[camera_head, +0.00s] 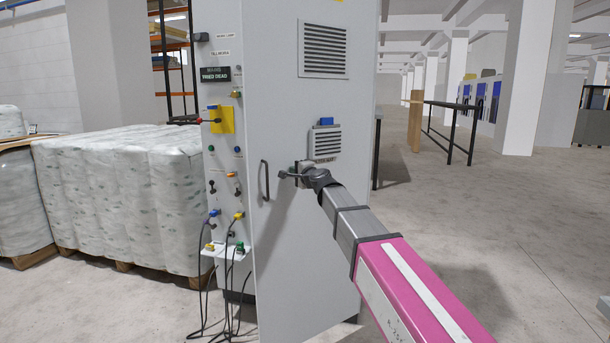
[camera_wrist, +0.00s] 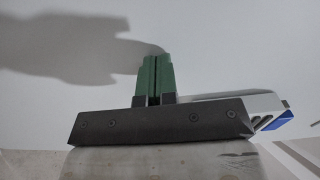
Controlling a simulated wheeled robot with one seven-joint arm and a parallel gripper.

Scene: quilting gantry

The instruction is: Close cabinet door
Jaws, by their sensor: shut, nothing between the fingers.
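The cabinet door (camera_head: 285,115) is a tall light-grey panel with a dark handle (camera_head: 264,181) at its left side and louvred vents. It stands close to the cabinet's side panel, and I cannot tell whether a gap is left along its edge. My gripper (camera_head: 284,174) is at the door's front, just right of the handle and apart from it. In the wrist view my gripper's green fingers (camera_wrist: 156,78) are shut together with nothing between them, facing the pale door surface (camera_wrist: 225,50). Whether the fingertips touch the door is unclear.
The cabinet's left side (camera_head: 222,130) carries switches, a yellow plate and hanging black cables (camera_head: 228,285). Wrapped pallets (camera_head: 125,195) stand at the left. A dark railing (camera_head: 450,130) and pillars are behind at the right. The floor at the right (camera_head: 510,220) is clear.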

